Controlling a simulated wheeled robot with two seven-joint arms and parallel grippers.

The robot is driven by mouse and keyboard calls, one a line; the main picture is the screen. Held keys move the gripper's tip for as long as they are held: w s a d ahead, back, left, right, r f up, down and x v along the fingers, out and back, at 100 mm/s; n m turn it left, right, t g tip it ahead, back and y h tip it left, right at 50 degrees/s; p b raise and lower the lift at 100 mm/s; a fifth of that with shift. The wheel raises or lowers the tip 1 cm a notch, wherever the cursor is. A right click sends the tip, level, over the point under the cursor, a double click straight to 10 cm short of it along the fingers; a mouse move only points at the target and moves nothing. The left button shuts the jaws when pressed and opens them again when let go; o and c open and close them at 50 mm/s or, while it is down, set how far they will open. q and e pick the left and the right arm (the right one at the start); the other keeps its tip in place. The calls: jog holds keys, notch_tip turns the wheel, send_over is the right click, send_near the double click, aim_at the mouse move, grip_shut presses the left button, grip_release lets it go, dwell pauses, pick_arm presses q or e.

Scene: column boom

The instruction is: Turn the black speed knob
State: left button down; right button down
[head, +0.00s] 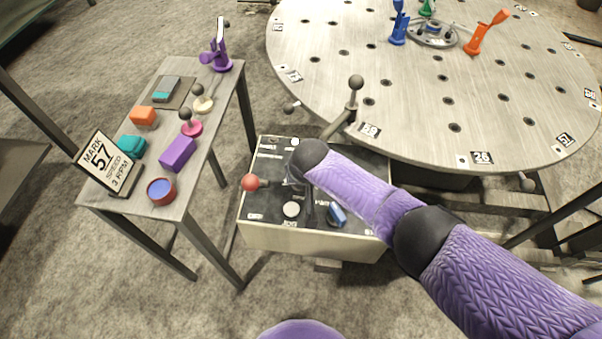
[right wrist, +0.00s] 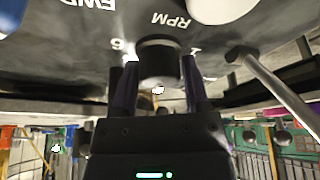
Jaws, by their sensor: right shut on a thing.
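The black speed knob (right wrist: 160,58) shows in the right wrist view, on the dark panel beside the "RPM" lettering. My right gripper (right wrist: 160,70) has one finger on each side of the knob and is shut on it. In the head view the control box (head: 315,241) stands on the floor in front of the round table. My purple right arm reaches over its panel and hides the knob and the fingers. A sign (head: 107,164) on the side table reads "MARK 57" and "SPEED 3 RPM". My left gripper is not in view.
The panel also carries a red ball lever (head: 251,182), a white button (head: 291,209) and a blue knob (head: 337,214). A ball-topped lever (head: 355,90) rises behind the box. The large round table (head: 420,110) is at the back; the cluttered side table (head: 185,207) is at left.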

aim_at(304, 193)
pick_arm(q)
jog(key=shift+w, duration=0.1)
pick_arm(e)
jog(key=shift+c, duration=0.7)
grip_release()
jog(key=shift+o, duration=0.2)
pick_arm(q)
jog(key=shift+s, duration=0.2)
pick_arm(e)
jog(key=shift+r+p, duration=0.35)
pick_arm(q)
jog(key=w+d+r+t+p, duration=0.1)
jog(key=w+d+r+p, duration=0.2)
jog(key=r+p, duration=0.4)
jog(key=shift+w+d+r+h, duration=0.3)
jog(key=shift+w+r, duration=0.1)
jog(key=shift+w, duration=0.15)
pick_arm(e)
jog(key=v, duration=0.9)
jog(key=shift+s, duration=0.25)
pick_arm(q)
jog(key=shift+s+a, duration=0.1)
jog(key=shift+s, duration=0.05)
